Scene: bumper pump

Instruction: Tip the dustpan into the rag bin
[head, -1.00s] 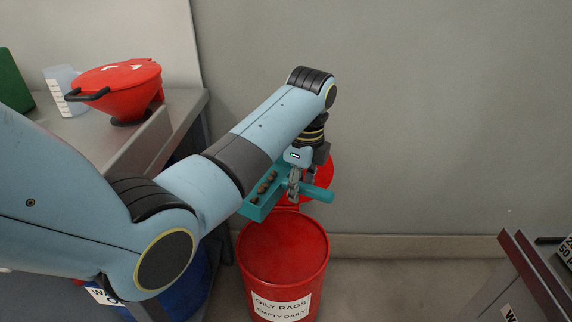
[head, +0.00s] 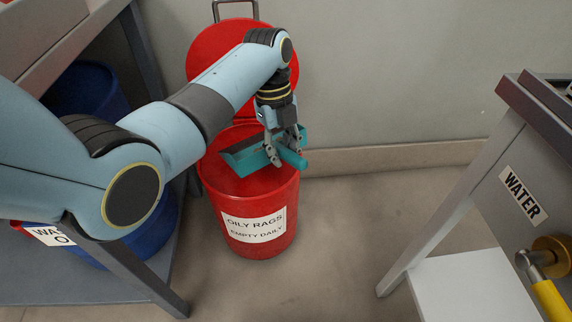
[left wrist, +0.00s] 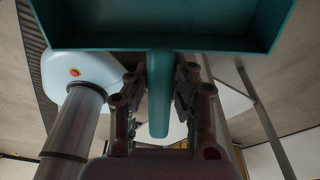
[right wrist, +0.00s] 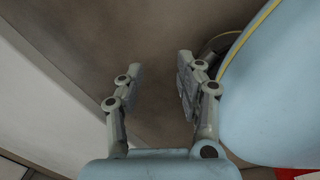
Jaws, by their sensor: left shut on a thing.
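The teal dustpan (head: 243,163) is over the red rag bin (head: 289,205), near its top, tilted with its pan toward the left. My left gripper (head: 281,152) is shut on the dustpan's handle (head: 292,158); the handle also shows between its fingers in the left wrist view (left wrist: 159,95). The bin is labelled for oily rags, and its round red lid (head: 215,55) stands raised against the wall behind. I cannot make out any debris in the pan now. My right gripper (right wrist: 158,85) is open and empty in the right wrist view, outside the head view.
A grey bench stands at the left, with a blue drum (head: 85,95) beneath it and another blue container (head: 150,235) in front. A bench marked WATER (head: 523,195) with a yellow-handled valve (head: 548,295) is at the right. The floor between (head: 340,230) is clear.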

